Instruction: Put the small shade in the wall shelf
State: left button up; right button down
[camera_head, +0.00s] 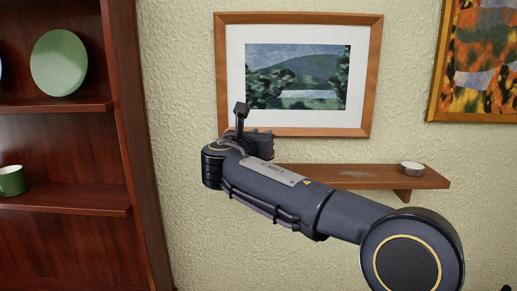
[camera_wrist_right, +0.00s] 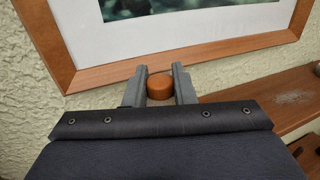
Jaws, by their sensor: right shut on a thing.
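The small shade, a short round orange-brown piece (camera_wrist_right: 160,89), shows in the right wrist view between the two grey fingers. My right gripper (camera_wrist_right: 160,71) is shut on it and holds it in front of the wall, just below the picture frame. In the head view my right arm and wrist hide the fingers and the shade. The wall shelf (camera_head: 349,178), a narrow brown board on a bracket, is to the right of my right wrist; the arm covers its left end. The shelf also shows at the right of the right wrist view (camera_wrist_right: 253,119). My left gripper is not in view.
A framed landscape (camera_head: 375,75) hangs just above. A dark red bookcase (camera_head: 128,120) with a green plate (camera_head: 59,63) and mug (camera_head: 12,181) stands left.

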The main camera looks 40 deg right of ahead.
jog(key=shift+w+d+f, duration=0.15)
jog(key=shift+w+f, duration=0.3)
jog(key=shift+f, duration=0.05)
jog(key=f, duration=0.2)
jog(key=f+p, duration=0.1)
jog(key=shift+w+d+f, duration=0.1)
jog(key=shift+w+f, duration=0.05)
jog(key=shift+w, duration=0.1)
jog(key=shift+s+f, duration=0.1)
jog(key=shift+f, duration=0.05)
jog(key=shift+f, duration=0.25)
jog(key=c, duration=1.2)
grip_release()
jog(key=shift+r, duration=0.1)
